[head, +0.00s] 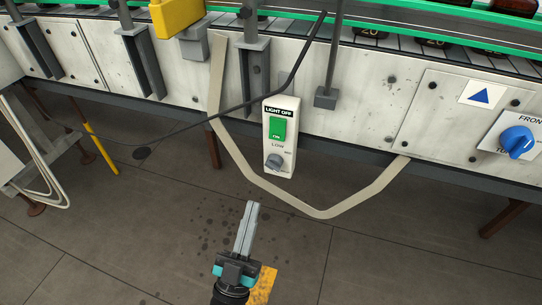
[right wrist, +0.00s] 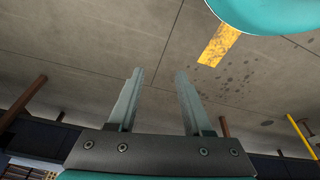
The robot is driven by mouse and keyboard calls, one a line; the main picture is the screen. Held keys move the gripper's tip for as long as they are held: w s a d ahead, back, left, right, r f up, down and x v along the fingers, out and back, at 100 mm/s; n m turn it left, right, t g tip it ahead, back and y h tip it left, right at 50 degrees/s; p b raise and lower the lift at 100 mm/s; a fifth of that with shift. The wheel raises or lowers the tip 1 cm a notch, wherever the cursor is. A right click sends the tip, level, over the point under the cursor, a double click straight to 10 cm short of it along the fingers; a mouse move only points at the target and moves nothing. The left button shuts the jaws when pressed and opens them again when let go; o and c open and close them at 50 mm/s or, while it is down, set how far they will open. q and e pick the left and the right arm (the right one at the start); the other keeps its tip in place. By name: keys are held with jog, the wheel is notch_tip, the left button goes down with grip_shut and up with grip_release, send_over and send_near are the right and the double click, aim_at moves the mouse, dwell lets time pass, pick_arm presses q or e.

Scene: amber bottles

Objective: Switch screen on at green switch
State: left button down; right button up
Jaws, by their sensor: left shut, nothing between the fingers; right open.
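A green switch (head: 277,128) sits on a pale upright control box (head: 280,172) at the middle of the head view. No screen can be made out.
A white panelled conveyor side (head: 350,120) runs across the back. A beige conduit (head: 235,155) loops around the box, and a black cable (head: 240,104) crosses left of it. A blue knob (head: 517,141) is at the right. The floor (head: 400,240) at lower right is clear.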

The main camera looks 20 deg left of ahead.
aim_at(276, 135)
pick_arm(q)
jog(key=shift+w+f+b+x, duration=0.3)
jog(key=shift+f+x, duration=0.1)
jog(key=shift+x, duration=1.75)
jog(key=shift+w+f+b+x, duration=0.3)
jog(key=shift+f+b+x, duration=0.1)
jog(key=shift+x, duration=1.7)
jog(key=shift+w+f+b+x, duration=0.25)
jog(key=shift+w+f+x, duration=0.15)
jog(key=shift+x, duration=1.75)
pick_arm(e)
jog(key=shift+t, duration=0.3)
jog(key=shift+w+a+r, duration=0.1)
jog(key=shift+w+r, duration=0.1)
jog(key=shift+r, duration=0.45)
jog(key=shift+w+d+r, duration=0.1)
jog(key=shift+w+r, duration=0.15)
jog(key=shift+r, duration=0.4)
jog(key=shift+w+a+r, duration=0.1)
jog(key=shift+w+r, duration=0.1)
jog(key=shift+r, duration=0.45)
pick_arm(q)
jog(key=shift+d, duration=0.1)
